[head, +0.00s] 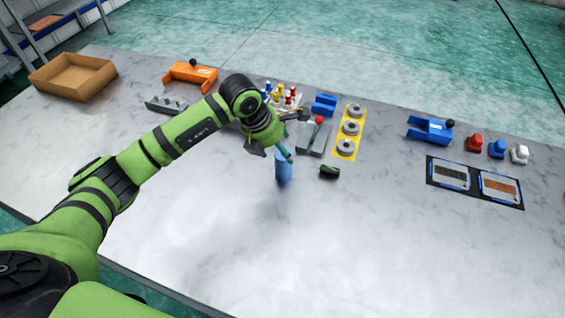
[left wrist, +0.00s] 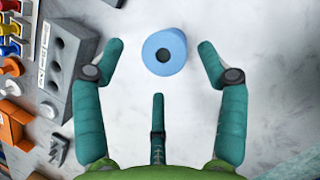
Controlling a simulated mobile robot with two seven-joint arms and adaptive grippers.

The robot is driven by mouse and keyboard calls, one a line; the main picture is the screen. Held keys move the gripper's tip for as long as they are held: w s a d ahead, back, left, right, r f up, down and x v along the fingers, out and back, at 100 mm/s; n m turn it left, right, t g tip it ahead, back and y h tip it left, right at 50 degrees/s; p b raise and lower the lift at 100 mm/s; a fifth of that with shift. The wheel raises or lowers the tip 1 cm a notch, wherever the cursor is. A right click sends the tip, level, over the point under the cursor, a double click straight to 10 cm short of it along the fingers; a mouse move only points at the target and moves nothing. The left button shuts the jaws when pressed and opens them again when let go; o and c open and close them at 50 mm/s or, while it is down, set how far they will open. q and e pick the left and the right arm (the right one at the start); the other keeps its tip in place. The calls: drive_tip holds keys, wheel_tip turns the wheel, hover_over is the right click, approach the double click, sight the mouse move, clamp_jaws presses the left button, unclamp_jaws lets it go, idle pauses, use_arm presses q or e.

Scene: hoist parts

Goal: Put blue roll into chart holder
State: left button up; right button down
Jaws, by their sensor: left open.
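The blue roll (head: 283,170) stands upright on the grey table, near the middle in the head view. In the left wrist view the blue roll (left wrist: 153,56) shows from above as a ring with a dark centre hole. My left gripper (head: 284,153) is open just above it, fingers pointing down. In the left wrist view the roll lies between the tips of the two side fingers of my left gripper (left wrist: 163,60), with space on both sides. A grey block with round holes (left wrist: 72,75) stands left of the gripper there. I cannot tell which thing is the chart holder.
A cardboard box (head: 72,76), an orange stand (head: 190,74) and a grey bar (head: 166,105) are at the back left. A yellow plate with grey rings (head: 349,132) and a dark green object (head: 330,171) are right of the roll. The table front is clear.

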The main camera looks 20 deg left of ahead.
sight(284, 166)
use_arm(q)
drive_tip(key=shift+p+x, duration=0.65)
drive_tip(key=shift+x, duration=1.55)
drive_tip(key=shift+s+d+r, duration=0.1)
drive_tip(key=shift+s+d, duration=0.05)
drive_tip(key=c, duration=1.3)
